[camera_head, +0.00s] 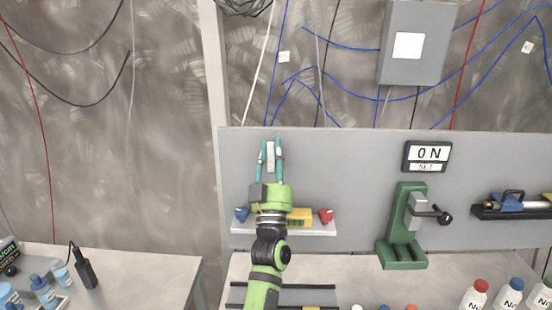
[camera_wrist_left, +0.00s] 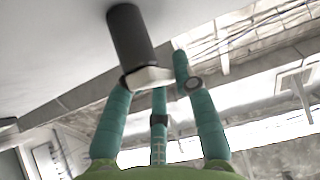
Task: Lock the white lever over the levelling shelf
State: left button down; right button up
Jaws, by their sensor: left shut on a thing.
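The levelling shelf (camera_head: 325,228) is a pale shelf on the grey panel, with a blue knob (camera_head: 242,214) at its left, a red knob (camera_head: 326,215) at its right and a yellow piece (camera_head: 300,216) on it. My left gripper (camera_head: 271,147) points up above the shelf, with its teal fingers around the white lever (camera_head: 270,156). In the left wrist view the fingers close about a white piece (camera_wrist_left: 148,78), which joins a dark cylinder (camera_wrist_left: 130,38) standing out from a pale surface. My left arm hides the middle of the shelf. My right gripper is out of view.
A green stand (camera_head: 404,225) with a grey block and black knob is right of the shelf, below an "0 N" display (camera_head: 427,157). A blue clamp-like tool (camera_head: 506,202) is at far right. Capped bottles (camera_head: 508,294) stand on the bench below. The panel between shelf and stand is clear.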

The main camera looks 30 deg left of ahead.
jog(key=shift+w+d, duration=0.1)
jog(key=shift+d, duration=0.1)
pick_arm(q)
jog(key=c, duration=1.3)
grip_release()
jog(key=shift+o, duration=0.2)
jog(key=shift+f, duration=0.1)
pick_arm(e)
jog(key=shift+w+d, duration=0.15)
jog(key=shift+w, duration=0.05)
pick_arm(q)
jog(key=v, duration=0.7)
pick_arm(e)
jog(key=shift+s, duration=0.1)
pick_arm(q)
jog(key=shift+f, duration=0.15)
